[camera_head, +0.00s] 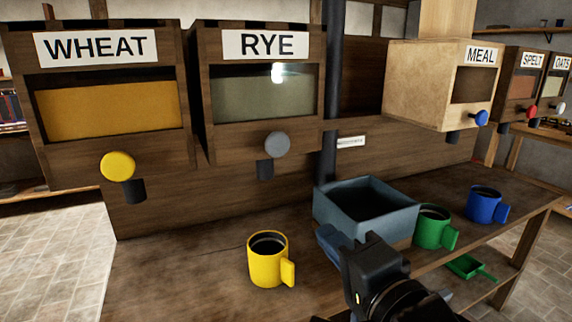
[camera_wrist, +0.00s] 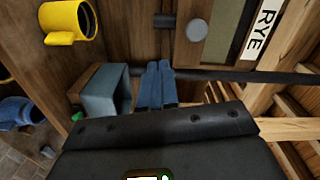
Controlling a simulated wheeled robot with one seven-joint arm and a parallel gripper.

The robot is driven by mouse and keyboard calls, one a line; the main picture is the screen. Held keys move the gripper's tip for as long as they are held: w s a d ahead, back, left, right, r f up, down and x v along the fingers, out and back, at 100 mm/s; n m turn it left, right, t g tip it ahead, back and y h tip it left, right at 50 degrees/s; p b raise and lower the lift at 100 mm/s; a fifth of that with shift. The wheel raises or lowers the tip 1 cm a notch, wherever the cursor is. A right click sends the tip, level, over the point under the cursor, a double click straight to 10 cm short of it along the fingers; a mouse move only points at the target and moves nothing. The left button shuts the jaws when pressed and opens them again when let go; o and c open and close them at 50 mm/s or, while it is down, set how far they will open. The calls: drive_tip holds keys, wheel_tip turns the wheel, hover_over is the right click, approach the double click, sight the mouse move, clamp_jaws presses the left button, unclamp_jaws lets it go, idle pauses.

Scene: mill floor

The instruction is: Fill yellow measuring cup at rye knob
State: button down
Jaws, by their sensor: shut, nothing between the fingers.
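The yellow measuring cup (camera_head: 268,266) stands upright on the bench, handle to the right. In the head view it appears below the dark rye spout (camera_head: 265,170); its inside looks dark and no grain shows. The rye knob (camera_head: 277,144) is a round grey disc on the front of the RYE bin (camera_head: 225,140). My gripper (camera_head: 331,238) is shut and empty, in front of the blue-grey box and right of the yellow cup. In the wrist view, my shut blue fingers (camera_wrist: 156,84) are apart from the yellow cup (camera_wrist: 64,25) and grey knob (camera_wrist: 197,29).
The open blue-grey box (camera_head: 345,217) stands behind my gripper. A green cup (camera_head: 430,228), a blue cup (camera_head: 482,205) and a green scoop (camera_head: 466,266) are to the right. The WHEAT bin (camera_head: 50,150) with a yellow knob is left. A dark vertical pipe (camera_head: 332,80) stands right of RYE.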

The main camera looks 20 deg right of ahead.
drive_tip(key=w+r+m+p, duration=0.1)
drive_tip(key=w+r+m, duration=0.1)
drive_tip(key=r, duration=0.5)
drive_tip(key=shift+w+d+r, duration=0.25)
drive_tip(key=shift+w+r, duration=0.05)
drive_tip(key=shift+w, duration=0.45)
drive_tip(key=shift+f+b, duration=0.15)
drive_tip(key=shift+b, duration=0.2)
drive_tip(key=b, duration=0.5)
approach(280, 146)
drive_tip(key=w, duration=0.5)
drive_tip(key=shift+w, duration=0.15)
drive_tip(key=shift+w+f, duration=0.15)
drive_tip(key=shift+w, duration=0.6)
